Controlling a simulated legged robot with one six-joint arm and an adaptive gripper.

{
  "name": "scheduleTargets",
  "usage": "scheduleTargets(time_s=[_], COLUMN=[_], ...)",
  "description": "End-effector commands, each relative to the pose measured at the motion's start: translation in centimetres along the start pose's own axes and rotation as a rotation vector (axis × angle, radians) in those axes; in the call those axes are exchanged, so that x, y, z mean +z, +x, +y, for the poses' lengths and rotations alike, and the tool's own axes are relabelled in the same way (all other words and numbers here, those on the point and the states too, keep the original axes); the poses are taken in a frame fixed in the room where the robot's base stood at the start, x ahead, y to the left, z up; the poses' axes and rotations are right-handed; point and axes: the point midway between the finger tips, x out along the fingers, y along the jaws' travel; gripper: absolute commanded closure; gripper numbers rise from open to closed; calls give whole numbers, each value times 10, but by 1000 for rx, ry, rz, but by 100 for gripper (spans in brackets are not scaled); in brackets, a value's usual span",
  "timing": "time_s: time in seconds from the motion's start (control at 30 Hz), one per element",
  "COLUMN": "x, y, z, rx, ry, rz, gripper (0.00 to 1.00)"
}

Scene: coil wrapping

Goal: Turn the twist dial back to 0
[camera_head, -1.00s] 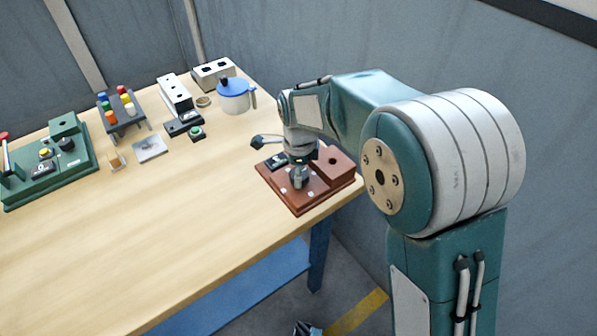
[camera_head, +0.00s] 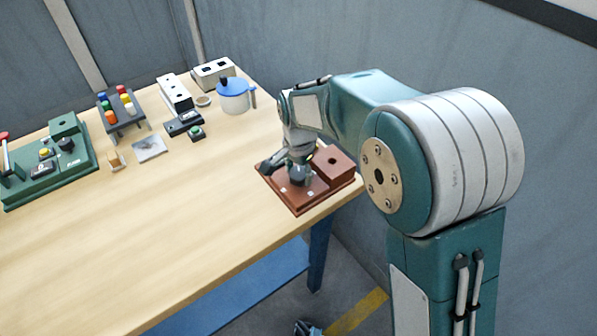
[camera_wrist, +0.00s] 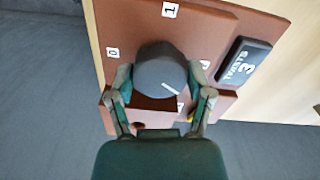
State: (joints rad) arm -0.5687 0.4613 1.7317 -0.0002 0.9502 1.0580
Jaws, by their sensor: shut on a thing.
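The twist dial (camera_wrist: 158,70) is a round dark grey knob with a white pointer line on the brown board (camera_wrist: 137,25). In the wrist view its pointer is toward the lower right, away from the "0" label (camera_wrist: 113,53) at left. A "1" label (camera_wrist: 170,10) is at the top; two more labels are partly hidden by my fingers. A black display (camera_wrist: 244,63) reads "TWISTS 3". My gripper (camera_wrist: 160,77) is shut on the dial, one finger on each side. In the head view my gripper (camera_head: 299,176) is over the brown board (camera_head: 311,204) and largely hides the dial.
A raised brown block (camera_head: 333,166) stands on the board's right side, near the table's right edge. A blue-lidded jug (camera_head: 234,96) and a green button (camera_head: 196,132) are farther back. A green board (camera_head: 50,172) is at far left. The table's (camera_head: 180,220) middle is clear.

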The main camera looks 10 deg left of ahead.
Motion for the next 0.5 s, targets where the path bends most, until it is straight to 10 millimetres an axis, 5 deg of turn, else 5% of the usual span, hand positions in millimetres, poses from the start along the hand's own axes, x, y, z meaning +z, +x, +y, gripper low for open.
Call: scheduleTargets(time_s=[0.5], x=[-1], y=[1], z=[-1], rx=[-3], ry=[-489], rz=[3], gripper=[81])
